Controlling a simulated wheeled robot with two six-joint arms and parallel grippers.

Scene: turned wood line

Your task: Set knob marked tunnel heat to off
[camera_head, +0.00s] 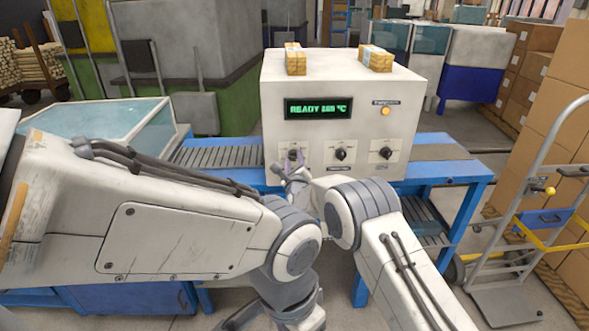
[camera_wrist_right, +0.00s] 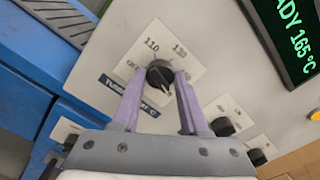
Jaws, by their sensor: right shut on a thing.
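The tunnel heat knob (camera_wrist_right: 160,73) is a round black knob on a white scale plate on the pale control box (camera_head: 430,90). Its scale shows OFF at the left, then 110 and 130. A light mark on the knob points down and to the right in the right wrist view, away from OFF. The dark label below is partly hidden by a finger. My right gripper (camera_wrist_right: 157,82) has its two purple fingers shut on the knob, one on each side. In the head view my right gripper (camera_head: 291,160) mostly covers this knob. My left gripper cannot be made out.
Two more black knobs, a middle one (camera_head: 340,154) and a right one (camera_head: 385,153), sit close beside. The display (camera_head: 318,107) reads READY 165 °C. An orange lamp (camera_head: 385,111) is lit. Two wooden bundles (camera_head: 295,60) (camera_head: 375,60) lie on top of the box.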

